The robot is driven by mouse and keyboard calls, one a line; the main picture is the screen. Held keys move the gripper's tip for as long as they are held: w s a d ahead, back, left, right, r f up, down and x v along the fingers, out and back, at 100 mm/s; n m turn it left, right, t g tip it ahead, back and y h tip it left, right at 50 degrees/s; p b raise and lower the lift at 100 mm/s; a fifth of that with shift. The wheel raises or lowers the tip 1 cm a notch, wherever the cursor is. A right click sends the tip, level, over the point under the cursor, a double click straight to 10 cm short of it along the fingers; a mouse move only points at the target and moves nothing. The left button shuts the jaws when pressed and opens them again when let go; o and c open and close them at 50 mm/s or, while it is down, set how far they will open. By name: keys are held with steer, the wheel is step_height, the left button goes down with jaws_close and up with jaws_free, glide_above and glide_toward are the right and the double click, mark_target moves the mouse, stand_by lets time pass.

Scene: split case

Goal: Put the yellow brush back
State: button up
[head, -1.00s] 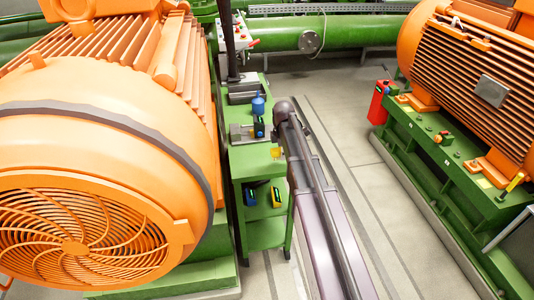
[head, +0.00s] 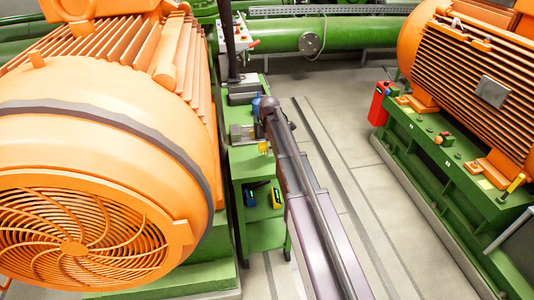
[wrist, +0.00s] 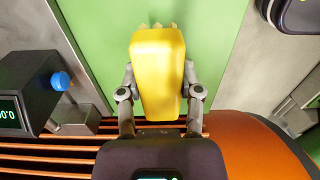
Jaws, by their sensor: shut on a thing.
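The yellow brush (wrist: 158,75) is between the two grey fingers of my gripper (wrist: 160,100) in the wrist view. The fingers are shut on its sides, and it stands over a green surface (wrist: 100,30). In the head view a small yellow patch (head: 263,147), probably the brush, shows at the end of my arm over the green cart (head: 243,167). My gripper itself is mostly hidden behind my arm there. The underside of the brush cannot be seen.
A dark device with a blue knob (wrist: 62,79) stands left of the brush. Orange ribs (wrist: 60,150) lie below it in the wrist view. A large orange motor (head: 90,150) stands left of the cart. The floor (head: 345,120) to the right is clear.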

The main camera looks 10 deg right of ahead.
mark_target(267, 158)
steer(key=shift+w+a+f+b, duration=0.15)
steer(key=shift+w+f+b, duration=0.1)
steer(key=shift+f+b, duration=0.2)
steer(key=shift+w+a+f+b, duration=0.2)
steer(key=shift+f+b, duration=0.1)
steer(key=shift+f, duration=0.1)
steer(key=shift+f+b, duration=1)
steer(key=shift+b, duration=0.05)
steer(key=shift+d, duration=0.1)
steer(key=shift+f, duration=0.15)
steer(key=o, duration=1)
steer(key=shift+r, duration=0.2)
step_height(267, 158, up, 12)
steer(key=p, duration=1.2)
